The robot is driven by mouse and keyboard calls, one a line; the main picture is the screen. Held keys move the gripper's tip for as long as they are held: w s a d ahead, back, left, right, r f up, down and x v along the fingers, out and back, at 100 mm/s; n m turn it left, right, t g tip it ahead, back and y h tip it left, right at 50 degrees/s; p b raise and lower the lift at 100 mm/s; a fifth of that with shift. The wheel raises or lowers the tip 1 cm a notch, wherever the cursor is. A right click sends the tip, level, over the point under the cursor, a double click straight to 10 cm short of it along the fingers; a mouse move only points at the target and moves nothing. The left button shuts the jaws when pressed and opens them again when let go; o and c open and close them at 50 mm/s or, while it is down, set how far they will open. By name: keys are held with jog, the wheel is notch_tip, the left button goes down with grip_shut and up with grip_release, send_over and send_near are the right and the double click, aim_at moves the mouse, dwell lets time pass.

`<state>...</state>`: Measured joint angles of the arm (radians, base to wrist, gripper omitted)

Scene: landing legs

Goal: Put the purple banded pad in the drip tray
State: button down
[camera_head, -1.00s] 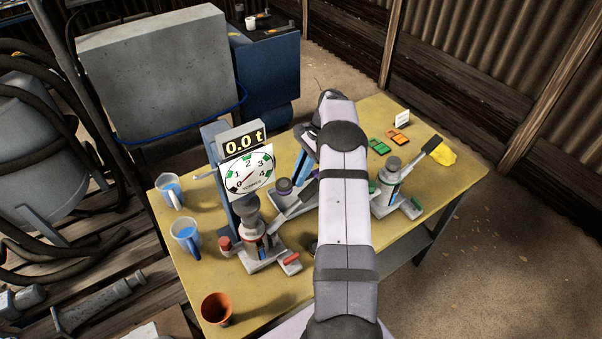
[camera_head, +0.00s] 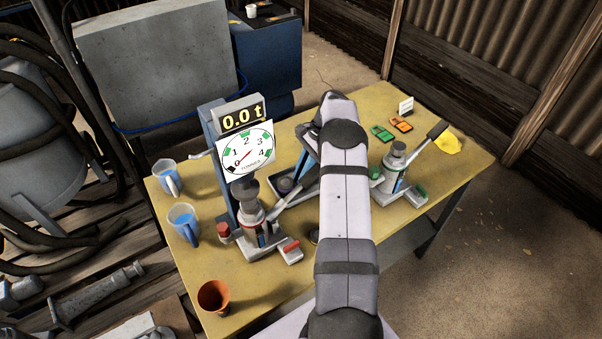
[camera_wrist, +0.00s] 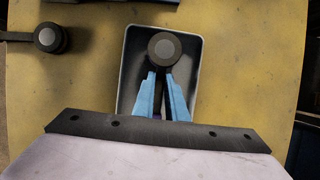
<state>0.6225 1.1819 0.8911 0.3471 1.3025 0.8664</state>
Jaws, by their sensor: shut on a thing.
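The purple banded pad shows in the head view (camera_head: 285,186) as a dark round piece with a trace of purple. In the wrist view its round grey and black end (camera_wrist: 165,47) shows beyond my fingertips. My gripper (camera_wrist: 161,78) has blue fingers, shut on the pad. It also shows in the head view (camera_head: 304,162), partly behind my arm. The drip tray (camera_wrist: 194,68) is a shallow dark tray with a pale rim. The pad is within its outline in the wrist view. I cannot tell whether it touches the floor of the tray.
A jack (camera_head: 251,218) stands in front of the gauge post (camera_head: 246,152), which reads 0.0 t. Another jack (camera_head: 393,172) is right of my arm. Two blue-filled jugs (camera_head: 184,224) and a terracotta pot (camera_head: 213,296) stand at the left.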

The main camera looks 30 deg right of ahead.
jog(key=shift+f, duration=0.4)
dwell(0.4)
jog(key=c, duration=1.7)
grip_release()
jog(key=shift+r, duration=0.15)
jog(key=shift+r+p, duration=2.2)
jog(key=shift+r, duration=1.25)
